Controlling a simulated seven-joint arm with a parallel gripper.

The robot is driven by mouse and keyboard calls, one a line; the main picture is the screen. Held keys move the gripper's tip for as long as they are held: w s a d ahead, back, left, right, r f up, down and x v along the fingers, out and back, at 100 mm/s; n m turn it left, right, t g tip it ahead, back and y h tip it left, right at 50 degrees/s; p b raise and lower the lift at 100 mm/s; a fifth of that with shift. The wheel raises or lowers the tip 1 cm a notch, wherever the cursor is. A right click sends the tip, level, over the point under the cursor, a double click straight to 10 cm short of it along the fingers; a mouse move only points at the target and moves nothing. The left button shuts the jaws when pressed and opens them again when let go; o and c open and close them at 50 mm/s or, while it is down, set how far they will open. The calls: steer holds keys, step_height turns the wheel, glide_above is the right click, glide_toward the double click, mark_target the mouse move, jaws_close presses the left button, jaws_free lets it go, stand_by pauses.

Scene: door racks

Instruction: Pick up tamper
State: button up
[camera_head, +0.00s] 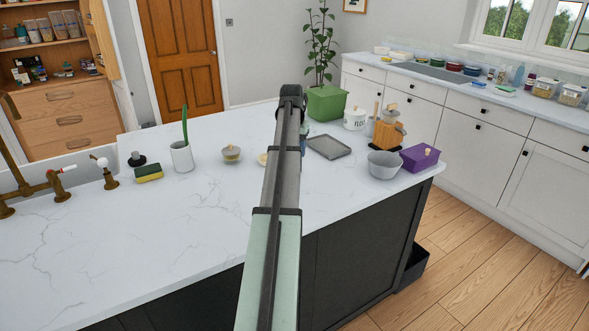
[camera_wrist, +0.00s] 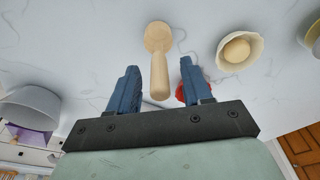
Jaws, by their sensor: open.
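A pale wooden piece with a rounded head and a straight handle, which I take as the tamper (camera_wrist: 157,40), lies on the white marble counter in the wrist view. In the head view only a bit of pale wood (camera_head: 263,159) shows at the left edge of my arm. My gripper (camera_wrist: 159,67) is open, with its blue fingers apart. The tamper's handle shows between them, not visibly touched; its lower end is near the gripper's dark bar.
A small bowl with a round pale thing (camera_wrist: 226,49) stands right of the tamper in the wrist view. A red thing shows partly behind the right finger. A grey tray (camera_head: 329,147), grey bowl (camera_head: 384,165) and purple box (camera_head: 419,159) stand right; a white cup (camera_head: 181,157) stands left.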

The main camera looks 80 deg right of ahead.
steer(key=shift+f, duration=0.2)
jaws_close()
stand_by(0.3)
